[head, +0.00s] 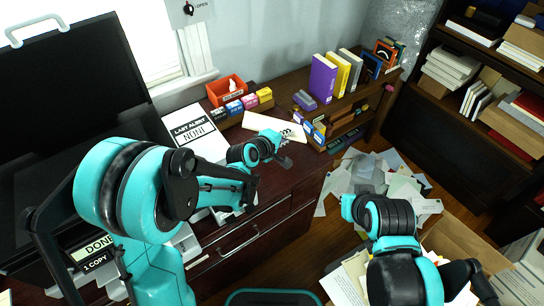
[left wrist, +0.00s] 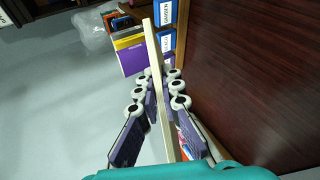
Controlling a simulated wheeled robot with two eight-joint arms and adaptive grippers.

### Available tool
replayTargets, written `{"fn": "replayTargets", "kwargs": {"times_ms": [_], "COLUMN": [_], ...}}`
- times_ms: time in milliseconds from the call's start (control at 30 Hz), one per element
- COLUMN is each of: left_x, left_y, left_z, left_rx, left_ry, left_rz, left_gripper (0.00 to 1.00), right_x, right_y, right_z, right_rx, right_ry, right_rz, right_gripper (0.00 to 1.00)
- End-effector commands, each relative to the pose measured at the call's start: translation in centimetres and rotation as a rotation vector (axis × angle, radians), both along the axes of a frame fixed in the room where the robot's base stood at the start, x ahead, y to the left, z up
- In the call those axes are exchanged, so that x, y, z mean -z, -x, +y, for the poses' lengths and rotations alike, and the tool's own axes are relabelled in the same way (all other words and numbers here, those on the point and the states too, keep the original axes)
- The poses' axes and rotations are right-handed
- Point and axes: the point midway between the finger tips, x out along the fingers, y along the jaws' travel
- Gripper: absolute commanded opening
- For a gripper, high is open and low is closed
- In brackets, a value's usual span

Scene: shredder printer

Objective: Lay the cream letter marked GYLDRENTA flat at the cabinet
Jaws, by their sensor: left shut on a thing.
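A cream letter (head: 262,124) with dark print, too small to read, is in the head view above the dark wood cabinet top (head: 300,160). My left gripper (head: 284,150) is at its right end, shut on it. In the left wrist view the letter (left wrist: 153,60) shows edge-on as a thin pale strip between the finger pads of my left gripper (left wrist: 160,110). Its printed face is hidden there. My right arm comes in at the lower right of the head view, and its fingers do not show.
A white LAST ALERT sheet (head: 198,138) lies left of the letter. An orange box (head: 226,90) and small coloured boxes stand behind it. Upright books (head: 323,78) stand at the back right. Loose papers (head: 378,175) cover the floor right of the cabinet.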

Motion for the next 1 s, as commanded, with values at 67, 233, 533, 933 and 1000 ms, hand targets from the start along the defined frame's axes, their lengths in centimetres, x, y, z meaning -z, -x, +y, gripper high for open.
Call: {"fn": "replayTargets", "kwargs": {"times_ms": [67, 233, 533, 933, 1000], "left_x": [1.6, 4.3, 7.9, 7.9, 7.9], "left_y": [0.0, 0.0, 0.0, 0.0, 0.0], "left_z": [0.0, 0.0, -0.1, -0.1, -0.1], "left_rx": [0.0, 0.001, 0.001, 0.001, 0.001], "left_ry": [0.0, 0.0, 0.001, 0.001, 0.001], "left_rz": [0.0, 0.0, -0.001, -0.001, -0.001], "left_gripper": [0.0, 0.0, 0.0, 0.2, 0.2], "right_x": [1.3, 3.3, 6.6, 6.6, 6.6], "right_y": [0.0, 0.0, 0.0, 0.0, 0.0], "right_z": [0.0, 0.0, 0.0, 0.0, 0.0], "right_rx": [0.0, 0.0, 0.0, 0.0, 0.0], "right_ry": [0.0, 0.0, 0.0, 0.0, 0.0], "right_rz": [0.0, 0.0, 0.0, 0.0, 0.0], "right_gripper": [0.0, 0.0, 0.0, 0.0, 0.0]}}
